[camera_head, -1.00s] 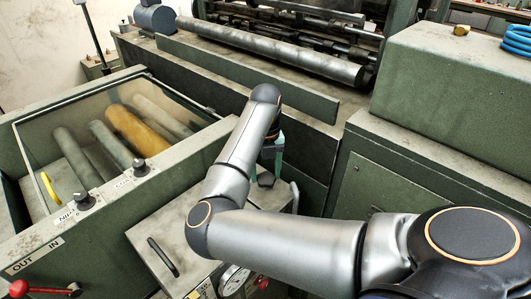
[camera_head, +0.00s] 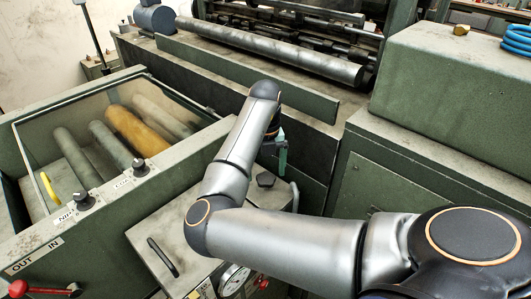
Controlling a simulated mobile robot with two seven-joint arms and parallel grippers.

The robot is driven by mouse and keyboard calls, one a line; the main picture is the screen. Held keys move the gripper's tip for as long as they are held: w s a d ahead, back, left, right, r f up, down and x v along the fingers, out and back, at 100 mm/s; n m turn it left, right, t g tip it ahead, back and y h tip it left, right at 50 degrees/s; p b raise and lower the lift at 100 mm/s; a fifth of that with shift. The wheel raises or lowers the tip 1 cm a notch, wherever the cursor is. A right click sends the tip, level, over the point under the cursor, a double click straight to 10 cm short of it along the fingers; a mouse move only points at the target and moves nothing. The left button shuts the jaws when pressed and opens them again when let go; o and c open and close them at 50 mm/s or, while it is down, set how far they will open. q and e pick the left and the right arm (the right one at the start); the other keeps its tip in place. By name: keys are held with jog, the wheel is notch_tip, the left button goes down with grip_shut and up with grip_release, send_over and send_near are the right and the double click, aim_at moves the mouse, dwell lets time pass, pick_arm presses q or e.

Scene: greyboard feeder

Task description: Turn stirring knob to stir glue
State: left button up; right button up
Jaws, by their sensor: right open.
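A black knob (camera_head: 266,179) stands on the grey-green box top (camera_head: 208,208) near the middle of the view. I take it to be the stirring knob; no label on it can be read. My right arm reaches in from the lower right. A teal finger shows; the rest is hidden behind my wrist. It is open and nothing shows in it. My left gripper is not in view.
Two dial knobs, one marked NIP (camera_head: 84,200) and another (camera_head: 140,167), sit on the roller trough's edge. A black handle (camera_head: 162,257), a gauge (camera_head: 234,280) and a red lever (camera_head: 45,289) are in front. A green cabinet (camera_head: 440,160) stands on the right.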

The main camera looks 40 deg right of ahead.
aim_at(265, 177)
notch_tip(265, 177, up, 12)
jog(key=shift+f, duration=0.15)
jog(key=shift+s+a+f, duration=0.1)
dwell(0.6)
